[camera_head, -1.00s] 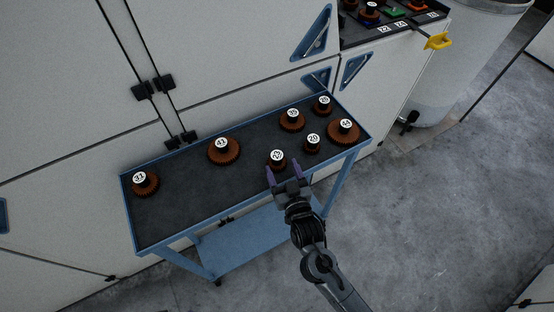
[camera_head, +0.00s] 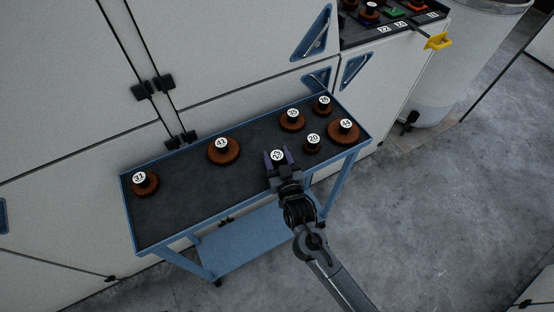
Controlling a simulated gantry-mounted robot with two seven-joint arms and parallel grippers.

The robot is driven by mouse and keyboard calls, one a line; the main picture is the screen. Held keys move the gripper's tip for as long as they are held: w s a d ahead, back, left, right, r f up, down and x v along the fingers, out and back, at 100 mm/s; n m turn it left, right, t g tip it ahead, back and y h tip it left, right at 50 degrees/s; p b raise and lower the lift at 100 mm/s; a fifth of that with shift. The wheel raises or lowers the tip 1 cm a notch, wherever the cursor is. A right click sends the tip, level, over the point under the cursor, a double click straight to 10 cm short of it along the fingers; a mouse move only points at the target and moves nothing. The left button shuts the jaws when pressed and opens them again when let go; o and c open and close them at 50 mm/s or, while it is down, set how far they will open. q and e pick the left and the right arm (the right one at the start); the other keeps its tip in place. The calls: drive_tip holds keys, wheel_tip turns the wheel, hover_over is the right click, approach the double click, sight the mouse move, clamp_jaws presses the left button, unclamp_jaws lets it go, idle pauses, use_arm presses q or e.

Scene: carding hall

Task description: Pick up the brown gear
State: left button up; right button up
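Several brown gears with black hubs and white number labels sit on the dark top of the blue cart (camera_head: 185,241). The gear labelled 23 (camera_head: 277,156) is at the front middle. My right gripper (camera_head: 278,157) is over it with its two purple-tipped fingers apart, one on each side of the hub. Its brown rim is mostly hidden by the gripper; I cannot tell whether the fingers touch the hub. The other brown gears are 31 (camera_head: 145,184), 43 (camera_head: 224,152), 35 (camera_head: 292,121), 20 (camera_head: 312,145), 44 (camera_head: 343,132) and one at the back right (camera_head: 323,105). My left gripper is not in view.
A large pale machine cabinet (camera_head: 210,60) stands right behind the cart. A dark shelf with coloured parts (camera_head: 395,25) and a yellow handle (camera_head: 438,41) is at the upper right. A grey bin (camera_head: 440,80) stands beside it. The cart's left middle is clear.

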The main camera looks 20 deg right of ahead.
drive_tip(key=c, duration=0.7)
drive_tip(key=shift+r, duration=0.2)
